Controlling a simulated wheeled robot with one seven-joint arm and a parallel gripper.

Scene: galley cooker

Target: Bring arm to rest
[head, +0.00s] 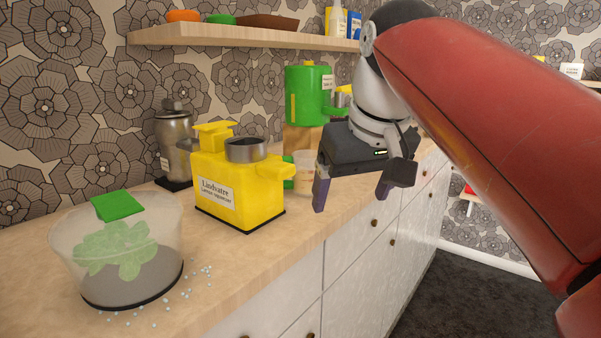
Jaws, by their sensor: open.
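My gripper (350,190) hangs from my red arm in the right half of the head view, over the front edge of the counter. Its two dark fingers point down and stand apart, with nothing seen between them. It is in front of and to the right of the yellow Lindvatre lemon squeezer (243,188). I cannot tell exactly how high it is above the counter.
The wooden counter (225,270) holds a clear tub (165,235) with green contents, a grey metal vessel (174,140) and a green appliance (308,92). Small pale beads lie near the tub. A wooden shelf (235,36) runs above. Dark floor (460,300) is clear at right.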

